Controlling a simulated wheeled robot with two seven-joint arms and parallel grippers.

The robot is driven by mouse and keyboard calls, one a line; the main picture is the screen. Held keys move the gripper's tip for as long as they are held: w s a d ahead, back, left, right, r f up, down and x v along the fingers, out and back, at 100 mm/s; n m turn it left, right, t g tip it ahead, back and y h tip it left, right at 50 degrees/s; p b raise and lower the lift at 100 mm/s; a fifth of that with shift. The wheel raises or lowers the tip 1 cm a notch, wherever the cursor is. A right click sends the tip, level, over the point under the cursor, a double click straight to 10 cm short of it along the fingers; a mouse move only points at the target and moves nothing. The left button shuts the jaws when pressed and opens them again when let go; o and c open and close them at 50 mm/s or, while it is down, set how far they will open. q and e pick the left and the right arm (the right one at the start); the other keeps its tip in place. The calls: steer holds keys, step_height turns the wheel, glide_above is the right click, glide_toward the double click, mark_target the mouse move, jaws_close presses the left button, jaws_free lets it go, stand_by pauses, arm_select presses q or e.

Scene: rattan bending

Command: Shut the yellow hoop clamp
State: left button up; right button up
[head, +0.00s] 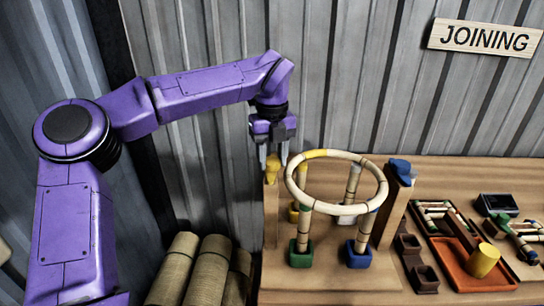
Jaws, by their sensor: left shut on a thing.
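The yellow hoop clamp (272,172) sits on top of the left wooden post, at the left side of a pale rattan hoop (337,209). My left gripper (272,158) points down over the clamp with its fingers at it, shut on it. The fingers hide part of the clamp, and I cannot tell how far its jaw is closed. The hoop lies roughly level on upright rattan legs, with a yellow band on its far left rim. My right gripper is out of view.
A blue clamp (402,169) tops the right wooden post. Green (301,254) and blue (358,255) sockets hold legs on the wooden bench (330,285). An orange tray (468,265) with a yellow cylinder (483,260) stands right. Rattan rolls (208,270) stand lower left.

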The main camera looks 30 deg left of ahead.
arm_select(q)
steer(key=shift+m, duration=0.3)
steer(key=m+p, duration=0.3)
steer(key=m, duration=0.1)
steer(key=shift+a+r, duration=0.1)
steer(key=shift+r, duration=0.1)
steer(key=m+p, duration=0.3)
steer(key=m, duration=0.1)
steer(key=m+p, duration=0.4)
steer(key=m, duration=0.1)
steer(key=shift+a+r+m, duration=0.1)
steer(key=shift+a+m, duration=0.05)
steer(key=shift+m, duration=0.15)
steer(key=shift+m+p, duration=1.45)
steer(key=shift+m, duration=0.35)
steer(key=shift+f, duration=0.2)
steer(key=o, duration=1.1)
steer(key=shift+c, duration=0.2)
steer(key=shift+a, duration=0.1)
